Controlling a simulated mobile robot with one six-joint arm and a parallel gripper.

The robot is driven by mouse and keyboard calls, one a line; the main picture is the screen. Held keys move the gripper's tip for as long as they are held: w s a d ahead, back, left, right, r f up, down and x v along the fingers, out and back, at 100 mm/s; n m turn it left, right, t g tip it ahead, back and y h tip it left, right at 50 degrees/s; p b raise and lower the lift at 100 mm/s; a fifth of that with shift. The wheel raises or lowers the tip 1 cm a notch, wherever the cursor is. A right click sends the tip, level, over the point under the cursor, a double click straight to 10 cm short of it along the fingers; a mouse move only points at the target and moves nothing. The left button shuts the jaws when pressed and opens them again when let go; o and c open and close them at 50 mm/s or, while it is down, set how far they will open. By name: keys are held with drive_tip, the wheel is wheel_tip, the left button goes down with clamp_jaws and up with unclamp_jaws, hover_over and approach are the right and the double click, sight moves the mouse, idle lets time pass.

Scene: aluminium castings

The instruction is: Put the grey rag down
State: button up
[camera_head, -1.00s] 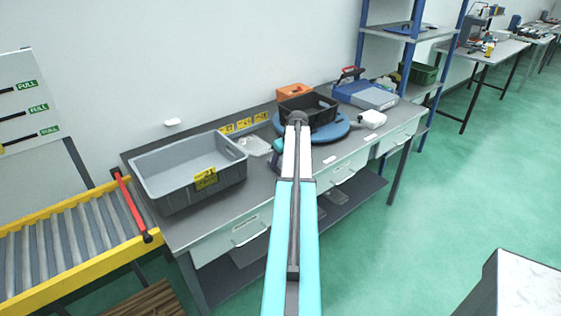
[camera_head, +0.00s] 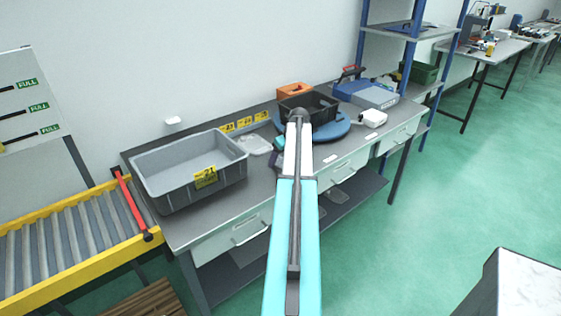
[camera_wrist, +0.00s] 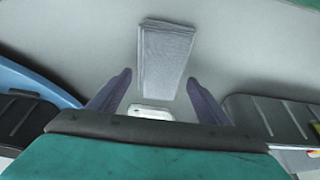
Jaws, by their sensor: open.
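The grey rag (camera_wrist: 166,55) lies on the grey worktop in the wrist view, a folded, ribbed strip just beyond my fingertips. My gripper (camera_wrist: 158,82) is open, with one dark purple finger on each side and nothing held between them. The rag looks apart from both fingers. In the head view my gripper (camera_head: 277,155) is partly hidden behind my arm, over the bench between the grey crate and the blue disc. I cannot make out the rag in the head view.
The grey crate (camera_head: 160,191) stands left on the bench (camera_head: 225,205). A black bin (camera_head: 322,106) sits on the blue round disc (camera_head: 340,130) at right. A clear tray (camera_head: 256,146) lies near the wall. A roller conveyor (camera_head: 60,245) adjoins the left end.

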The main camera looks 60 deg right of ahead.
drive_tip(key=b+v, duration=0.2)
drive_tip(key=v, duration=0.9)
drive_tip(key=shift+r, duration=0.1)
idle(0.6)
drive_tip(key=shift+r, duration=0.1)
